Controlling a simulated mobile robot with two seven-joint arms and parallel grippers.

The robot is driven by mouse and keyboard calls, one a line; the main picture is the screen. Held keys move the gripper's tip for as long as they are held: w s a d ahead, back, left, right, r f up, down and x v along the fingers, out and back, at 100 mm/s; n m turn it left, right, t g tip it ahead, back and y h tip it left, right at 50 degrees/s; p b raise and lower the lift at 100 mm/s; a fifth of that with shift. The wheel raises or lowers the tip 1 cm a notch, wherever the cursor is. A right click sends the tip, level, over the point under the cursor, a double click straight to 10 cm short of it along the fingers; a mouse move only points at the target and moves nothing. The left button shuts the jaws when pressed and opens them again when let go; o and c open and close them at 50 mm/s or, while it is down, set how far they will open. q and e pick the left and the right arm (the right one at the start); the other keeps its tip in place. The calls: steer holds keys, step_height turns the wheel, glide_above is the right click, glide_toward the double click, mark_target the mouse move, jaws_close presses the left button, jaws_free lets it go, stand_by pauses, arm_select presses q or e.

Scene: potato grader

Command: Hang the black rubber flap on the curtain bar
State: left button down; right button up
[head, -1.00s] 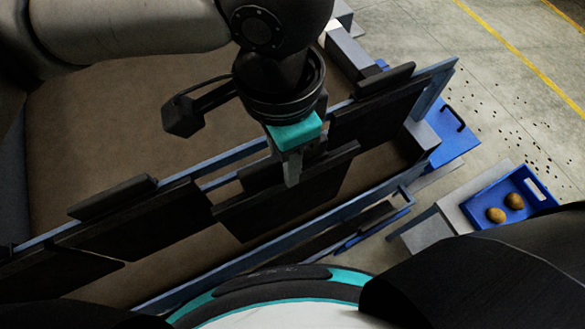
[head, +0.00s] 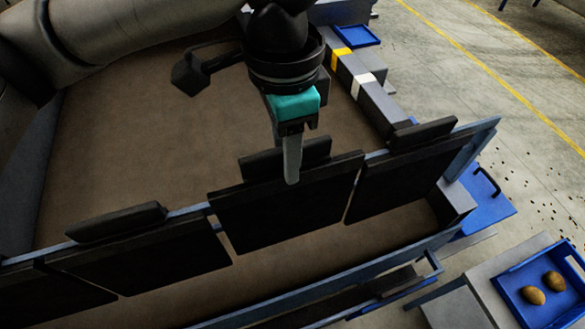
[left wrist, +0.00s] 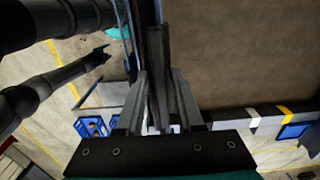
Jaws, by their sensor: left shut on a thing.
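The black rubber flap (head: 285,200) is in the middle of the head view, in line with the row of flaps. Its long panel is on the near side of the blue-grey curtain bar (head: 190,211), and its short back piece (head: 262,164) shows on the far side. I cannot tell whether it bears on the bar. My left gripper (head: 291,178) is shut on the flap's top. In the left wrist view the flap (left wrist: 158,70) is edge-on between the fingers (left wrist: 158,125). A dark arm of mine shows at left there, but its gripper's jaws are unclear.
Similar black flaps hang to the left (head: 150,260) and right (head: 405,180), with narrow gaps. A broad brown surface (head: 130,130) lies behind the bar. At lower right, a blue tray (head: 507,283) holds two potatoes (head: 534,295). A grey beam runs at upper right.

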arm_select(q)
steer(key=shift+w+f, duration=0.1)
steer(key=shift+f, duration=1.6)
steer(key=shift+c, duration=2.3)
jaws_free()
step_height(320, 180, up, 15)
steer(key=p, duration=0.1)
steer(key=shift+p, duration=0.3)
